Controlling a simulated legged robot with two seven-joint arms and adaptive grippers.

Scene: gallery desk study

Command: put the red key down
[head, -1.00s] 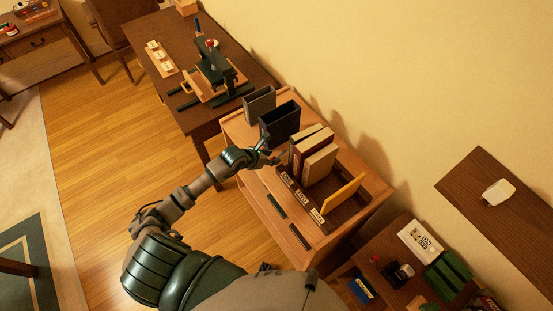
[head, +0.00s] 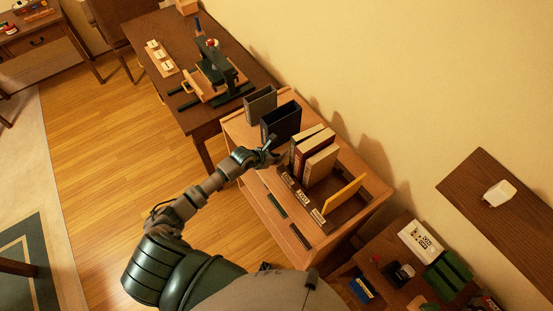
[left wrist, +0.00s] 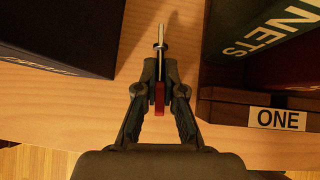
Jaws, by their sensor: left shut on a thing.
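The red key shows in the left wrist view (left wrist: 159,98), its red part between the fingers and its pale shaft pointing away past the tips. My left gripper (left wrist: 160,78) is shut on it, over the pale wooden top of the shelf unit (left wrist: 75,105). I cannot tell whether the key touches the wood. In the head view my left gripper (head: 268,152) is at the shelf top, between the dark open holder (head: 281,123) and the row of books (head: 318,163). The key is too small to make out there. My right gripper is not in view.
A labelled dark rack holds the books; its ONE label (left wrist: 278,119) is right of the gripper. A dark box (left wrist: 60,35) is on the left. A yellow panel (head: 343,191) stands at the rack's far end. A brown desk (head: 160,50) with a press is beyond the shelf.

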